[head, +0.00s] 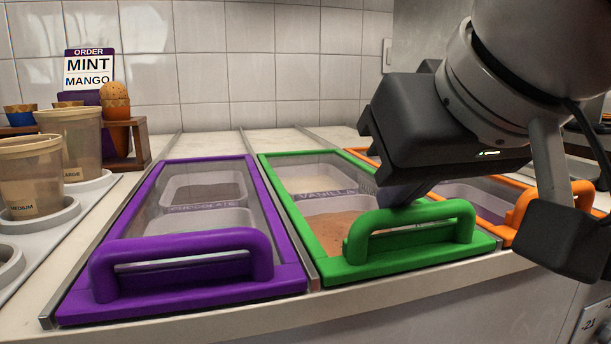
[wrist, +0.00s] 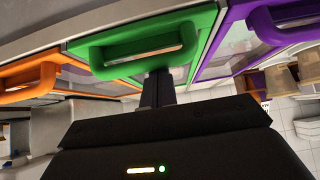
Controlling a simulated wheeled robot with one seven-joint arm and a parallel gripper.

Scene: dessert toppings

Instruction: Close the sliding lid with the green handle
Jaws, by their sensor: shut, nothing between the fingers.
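The green-framed sliding lid (head: 285,200) has a clear pane and a thick green handle (head: 420,213) at its front. The lid's front edge lies near the counter's front edge, roughly in line with the purple lid beside it. My gripper (head: 400,195) is shut and empty, pointing down just behind the green handle bar. In the wrist view the dark fingers (wrist: 158,88) sit close against the handle (wrist: 100,65). I cannot tell whether they touch it. The fingertips are partly hidden behind the handle in the head view.
A purple lid (head: 180,245) lies to the left and an orange lid (head: 502,230) to the right. Metal rails separate the lids. Cups (head: 75,145) and an order sign (head: 90,68) stand at the left. A tiled wall is behind; bare counter shows behind the lids.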

